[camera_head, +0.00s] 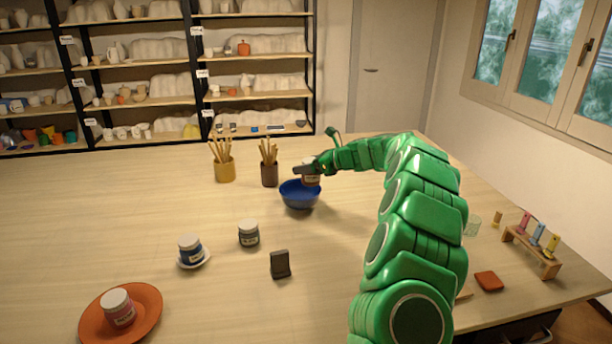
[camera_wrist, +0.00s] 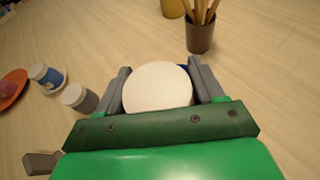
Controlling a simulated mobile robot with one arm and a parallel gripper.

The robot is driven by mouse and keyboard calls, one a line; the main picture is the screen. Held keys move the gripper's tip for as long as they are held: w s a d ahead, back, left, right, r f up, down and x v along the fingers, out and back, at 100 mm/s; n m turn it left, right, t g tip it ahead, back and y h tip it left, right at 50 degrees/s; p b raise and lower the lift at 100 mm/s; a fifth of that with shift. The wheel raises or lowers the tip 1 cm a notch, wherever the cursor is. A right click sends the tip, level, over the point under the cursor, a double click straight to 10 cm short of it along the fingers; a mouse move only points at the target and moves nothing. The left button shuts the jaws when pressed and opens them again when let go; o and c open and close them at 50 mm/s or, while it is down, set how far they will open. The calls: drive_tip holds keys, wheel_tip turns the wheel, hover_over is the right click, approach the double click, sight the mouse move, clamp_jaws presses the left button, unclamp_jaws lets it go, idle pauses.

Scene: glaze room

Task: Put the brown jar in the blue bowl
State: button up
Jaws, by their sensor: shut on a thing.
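My gripper (camera_head: 308,170) is shut on a jar with a brown label (camera_head: 313,181), held upright at the blue bowl (camera_head: 300,199). In the head view the jar overlaps the bowl's far right rim; I cannot tell whether its base is inside or just above the bowl. In the wrist view the jar's white lid (camera_wrist: 157,87) sits between the two grey fingers of my gripper (camera_wrist: 163,84). Only a sliver of the blue bowl (camera_wrist: 184,68) shows there; the lid and gripper hide the rest.
A yellow cup (camera_head: 225,170) and a dark brown cup (camera_head: 269,175), both holding sticks, stand behind the bowl. A grey-labelled jar (camera_head: 249,233), a blue-labelled jar on a saucer (camera_head: 190,249), a pink-labelled jar on an orange plate (camera_head: 148,300) and a dark block (camera_head: 280,264) stand nearer.

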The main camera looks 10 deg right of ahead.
drive_tip(key=shift+w+f, duration=0.15)
drive_tip(key=shift+w, duration=0.05)
drive_tip(key=shift+f, duration=1.65)
drive_tip(key=shift+f, duration=0.15)
drive_tip(key=o, duration=1.3)
drive_tip(key=shift+c, duration=0.2)
drive_tip(key=v, duration=1.2)
